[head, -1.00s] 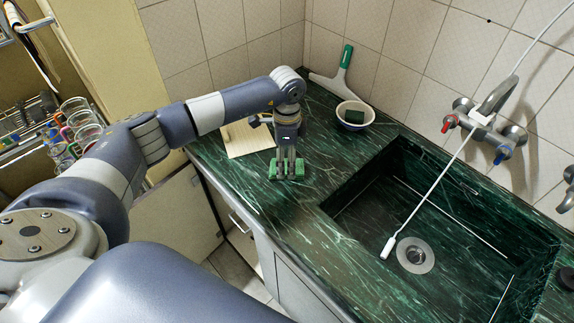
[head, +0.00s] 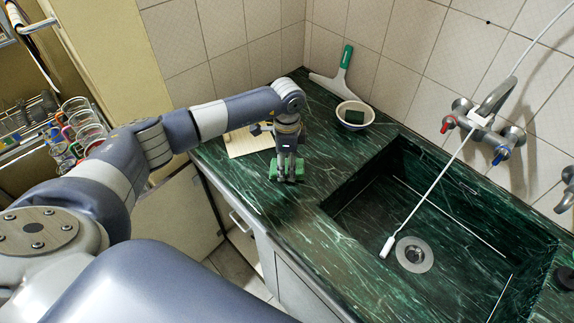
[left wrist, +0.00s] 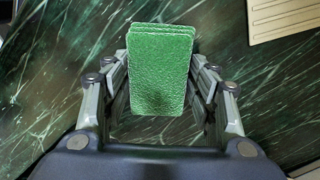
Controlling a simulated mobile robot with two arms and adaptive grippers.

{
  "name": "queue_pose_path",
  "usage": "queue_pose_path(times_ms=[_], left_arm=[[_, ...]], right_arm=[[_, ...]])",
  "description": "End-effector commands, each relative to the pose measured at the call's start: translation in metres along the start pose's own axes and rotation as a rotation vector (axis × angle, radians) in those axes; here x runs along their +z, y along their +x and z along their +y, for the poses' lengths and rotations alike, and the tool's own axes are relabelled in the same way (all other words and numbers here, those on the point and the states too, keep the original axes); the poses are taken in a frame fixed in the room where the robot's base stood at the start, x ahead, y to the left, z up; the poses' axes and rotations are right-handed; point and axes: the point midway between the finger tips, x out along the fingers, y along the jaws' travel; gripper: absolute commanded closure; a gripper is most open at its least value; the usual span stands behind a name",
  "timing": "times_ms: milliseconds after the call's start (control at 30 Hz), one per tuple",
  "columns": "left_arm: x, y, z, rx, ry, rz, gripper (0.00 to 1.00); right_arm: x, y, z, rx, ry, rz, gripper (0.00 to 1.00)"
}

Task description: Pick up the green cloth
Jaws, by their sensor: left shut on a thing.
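The green cloth (head: 299,170) is a small folded, layered green block at the left part of the dark green marble counter. My left gripper (head: 286,172) points down over it, with its fingers on either side. In the left wrist view, the cloth (left wrist: 160,80) stands out between the two fingers of the gripper (left wrist: 160,65), which are shut on it. The cloth looks at or very near counter height; I cannot tell whether it touches the counter. My right gripper is not in view.
A beige sheet (head: 243,147) lies behind my left gripper.

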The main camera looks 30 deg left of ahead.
Motion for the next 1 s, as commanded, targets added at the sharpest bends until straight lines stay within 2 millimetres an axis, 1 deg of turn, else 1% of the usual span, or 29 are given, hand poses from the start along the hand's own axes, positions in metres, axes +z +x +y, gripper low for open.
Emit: queue_pose_path(times_ms=[167, 267, 367, 400, 467, 800, 1000], left_arm=[[0.0, -0.008, -0.001, -0.001, 0.0, 0.001, 0.74], [0.0, -0.018, -0.001, -0.002, 0.001, 0.0, 0.74], [-0.001, -0.035, -0.001, -0.003, 0.002, 0.002, 0.74], [0.002, -0.034, 0.007, 0.003, 0.003, -0.002, 0.74], [0.004, -0.034, 0.017, 0.002, 0.004, -0.002, 0.74], [0.018, -0.04, 0.087, 0.002, 0.004, -0.002, 0.74], [0.025, -0.045, 0.124, 0.001, 0.003, -0.001, 0.74]], right_arm=[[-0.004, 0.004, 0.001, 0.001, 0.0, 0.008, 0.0], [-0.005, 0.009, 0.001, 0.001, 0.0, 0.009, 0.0], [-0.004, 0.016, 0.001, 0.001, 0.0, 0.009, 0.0], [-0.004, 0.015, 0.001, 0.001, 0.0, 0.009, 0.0], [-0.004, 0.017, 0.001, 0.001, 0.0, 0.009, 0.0], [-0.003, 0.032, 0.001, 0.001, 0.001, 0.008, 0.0], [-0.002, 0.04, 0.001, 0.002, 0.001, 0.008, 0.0]])
